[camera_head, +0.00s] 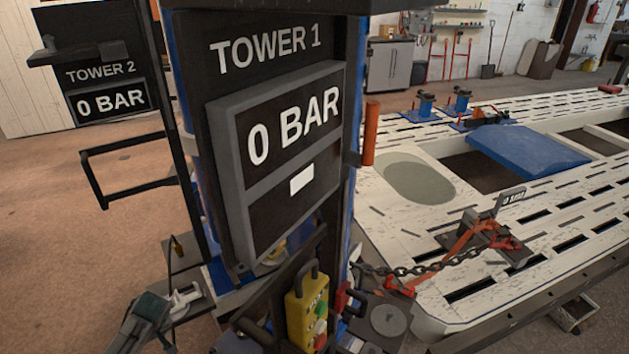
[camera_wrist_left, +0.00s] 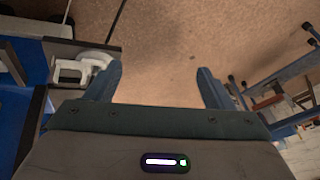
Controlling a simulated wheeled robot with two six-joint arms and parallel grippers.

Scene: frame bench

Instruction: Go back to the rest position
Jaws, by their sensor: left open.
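My left gripper (camera_head: 158,300) is low at the left of the head view, beside the base of the Tower 1 column. In the left wrist view its two blue-grey fingers (camera_wrist_left: 160,78) stand apart with only brown floor between them. It is open and empty. A white fitting (camera_head: 185,297) on a dark plate is close to it; in the left wrist view this white fitting (camera_wrist_left: 82,70) lies just left of the left finger. I cannot tell whether they touch. My right gripper is not in view.
The Tower 1 column (camera_head: 270,130) reads 0 BAR and fills the middle. A yellow button pendant (camera_head: 308,310) hangs on it. A chain (camera_head: 440,263) runs to a clamp on the white slotted bench (camera_head: 440,215) at right. Tower 2 (camera_head: 100,85) stands behind. Brown floor at left is clear.

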